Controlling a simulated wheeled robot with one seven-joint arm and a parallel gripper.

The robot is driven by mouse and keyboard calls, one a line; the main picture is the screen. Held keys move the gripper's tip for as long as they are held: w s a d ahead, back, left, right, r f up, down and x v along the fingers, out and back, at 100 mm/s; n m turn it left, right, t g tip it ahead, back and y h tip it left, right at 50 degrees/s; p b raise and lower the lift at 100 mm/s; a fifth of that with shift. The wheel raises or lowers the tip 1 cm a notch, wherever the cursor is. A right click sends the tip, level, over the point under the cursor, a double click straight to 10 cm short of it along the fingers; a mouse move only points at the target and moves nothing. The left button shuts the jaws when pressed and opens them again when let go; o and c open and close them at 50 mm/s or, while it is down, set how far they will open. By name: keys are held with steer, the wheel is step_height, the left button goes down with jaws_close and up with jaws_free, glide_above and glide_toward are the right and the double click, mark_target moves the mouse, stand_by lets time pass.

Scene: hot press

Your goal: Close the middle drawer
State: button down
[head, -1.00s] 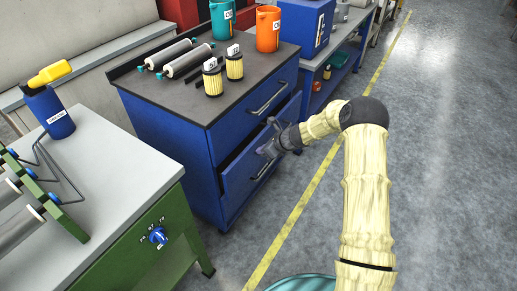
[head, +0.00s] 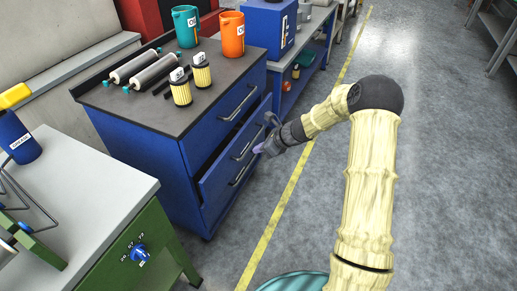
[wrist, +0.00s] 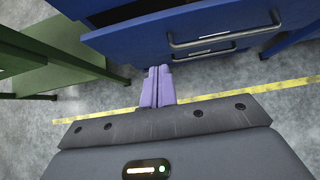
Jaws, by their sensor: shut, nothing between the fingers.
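The blue cabinet (head: 140,150) has its middle drawer (head: 215,180) pulled partly out, with a dark gap above its front. The middle drawer's handle (head: 248,144) is a grey bar on its front. In the wrist view the middle drawer front (wrist: 170,35) spans the top, with its handle (wrist: 226,33) right of centre and the dark opening at upper left. My gripper (head: 257,150) is in front of the drawer near its handle. Its purple fingers (wrist: 157,88) are together and empty, pointing toward the cabinet. I cannot tell whether they touch the drawer.
The top drawer, with its handle (head: 239,103), looks shut. Rollers, yellow filters (head: 180,90), a teal jug and an orange jug (head: 232,35) stand on the cabinet. A green-framed table (head: 110,250) is at lower left.

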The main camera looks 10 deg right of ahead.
steer(key=s+d+r+n+h, duration=0.2)
steer(key=s+r+n, duration=0.2)
steer(key=s+n, duration=0.4)
steer(key=s+d+r+n+g+h, duration=0.1)
steer(key=s+d+r+n+h, duration=0.1)
steer(key=s+n, duration=0.6)
steer(key=s+d+r+n+g+h, duration=0.1)
steer(key=s+d+r+n+h, duration=0.2)
steer(key=s, duration=1.1)
step_height(320, 180, up, 3)
steer(key=n, duration=0.5)
steer(key=shift+s+r+h, duration=0.15)
steer(key=shift+h, duration=0.25)
